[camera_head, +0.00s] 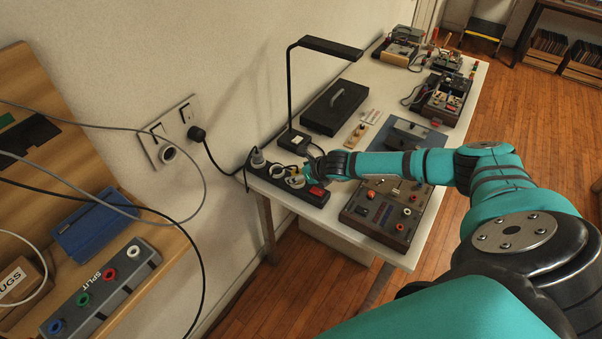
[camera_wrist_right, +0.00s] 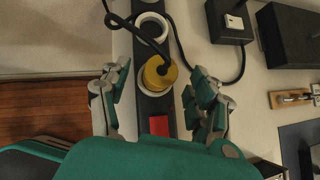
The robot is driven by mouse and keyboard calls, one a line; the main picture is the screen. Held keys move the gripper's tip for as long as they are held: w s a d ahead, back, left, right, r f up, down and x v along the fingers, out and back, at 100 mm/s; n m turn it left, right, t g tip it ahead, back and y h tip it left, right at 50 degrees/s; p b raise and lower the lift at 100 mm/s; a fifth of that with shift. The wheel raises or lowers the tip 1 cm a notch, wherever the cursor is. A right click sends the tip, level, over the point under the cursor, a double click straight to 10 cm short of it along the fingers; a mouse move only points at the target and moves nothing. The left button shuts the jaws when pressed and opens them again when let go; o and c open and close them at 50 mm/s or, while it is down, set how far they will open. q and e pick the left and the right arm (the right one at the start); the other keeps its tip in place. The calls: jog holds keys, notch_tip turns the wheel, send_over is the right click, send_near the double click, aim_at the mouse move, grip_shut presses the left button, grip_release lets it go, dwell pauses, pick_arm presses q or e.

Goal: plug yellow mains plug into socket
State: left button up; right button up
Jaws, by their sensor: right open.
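The yellow mains plug (camera_wrist_right: 158,72) is round, with a black cable leaving it, and shows best in the right wrist view. It sits over a white-ringed socket (camera_wrist_right: 154,92) of a black power strip (camera_wrist_right: 143,52); I cannot tell how deep it sits. My right gripper (camera_wrist_right: 160,84) is open, with one finger on each side of the plug and a visible gap to both. In the head view the right gripper (camera_head: 298,179) is over the power strip (camera_head: 262,177) at the table's near left corner and mostly hides the plug. My left gripper is out of view.
A red switch (camera_wrist_right: 158,125) is on the strip. A black lamp (camera_head: 291,95), a dark case (camera_head: 335,107) and a panel with knobs (camera_head: 388,212) stand close by on the white table. A wall socket plate (camera_head: 150,150) and hanging cables are at the left.

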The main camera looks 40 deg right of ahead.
jog(key=v, duration=1.2)
jog(key=shift+a, duration=0.1)
